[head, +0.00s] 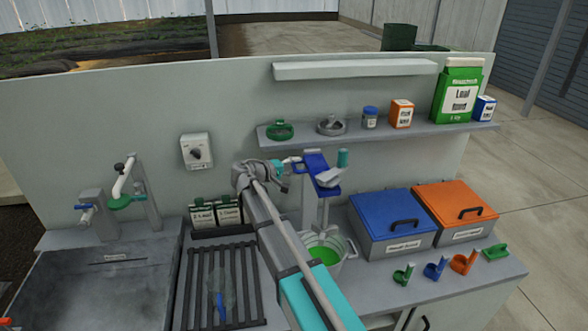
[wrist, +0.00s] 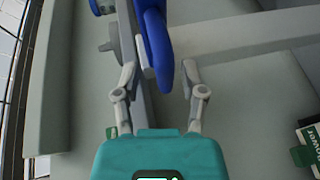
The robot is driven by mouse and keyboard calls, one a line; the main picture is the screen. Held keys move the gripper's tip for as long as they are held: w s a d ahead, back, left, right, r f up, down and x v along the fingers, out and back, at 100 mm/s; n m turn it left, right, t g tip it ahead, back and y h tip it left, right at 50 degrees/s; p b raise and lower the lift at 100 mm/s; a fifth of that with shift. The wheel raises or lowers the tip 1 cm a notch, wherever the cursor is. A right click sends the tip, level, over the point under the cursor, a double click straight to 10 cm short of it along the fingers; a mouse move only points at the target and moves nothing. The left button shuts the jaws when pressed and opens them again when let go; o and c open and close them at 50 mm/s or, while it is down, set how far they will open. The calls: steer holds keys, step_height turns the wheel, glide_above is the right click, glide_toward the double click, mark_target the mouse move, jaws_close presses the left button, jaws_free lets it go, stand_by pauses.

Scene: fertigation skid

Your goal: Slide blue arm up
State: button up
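The blue arm (head: 318,169) sits on a grey stand above a bucket (head: 345,262) of green liquid. A grey piece and a teal knob (head: 342,158) are beside it. My gripper (head: 294,164) is at the left side of the blue arm. In the wrist view my gripper (wrist: 160,72) is open, with its fingers apart. The rounded end of the blue arm (wrist: 158,45) reaches down between them, nearer the left finger. A gap shows on the right; I cannot tell whether the left finger touches the arm or the grey post beside it.
A wall shelf (head: 385,131) with jars, boxes and a green carton (head: 458,92) runs above. Blue (head: 392,220) and orange (head: 455,207) lidded bins stand to the right, with several coloured scoops in front. A slatted rack (head: 222,285) and sink area are left.

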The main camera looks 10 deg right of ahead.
steer(key=shift+f, duration=0.15)
step_height(320, 180, down, 15)
steer(key=b, duration=1.5)
steer(key=r+p+v, duration=0.1)
steer(key=p+v, duration=0.2)
steer(key=v, duration=1.1)
steer(key=s+d+f+m+g+y+p, duration=0.1)
steer(key=s+d+f+g+y+p, duration=0.1)
steer(key=s, duration=0.6)
steer(key=s+d+f+m+g+y+p, duration=0.1)
steer(key=s+d+f+g+y+p, duration=0.2)
steer(key=s+d+f+y, duration=0.3)
steer(key=shift+s+d+m+g+y+p, duration=0.4)
steer(key=shift+s+d+y, duration=0.95)
steer(key=shift+d, duration=1.3)
steer(key=shift+f+h, duration=0.15)
steer(key=shift+h, duration=0.1)
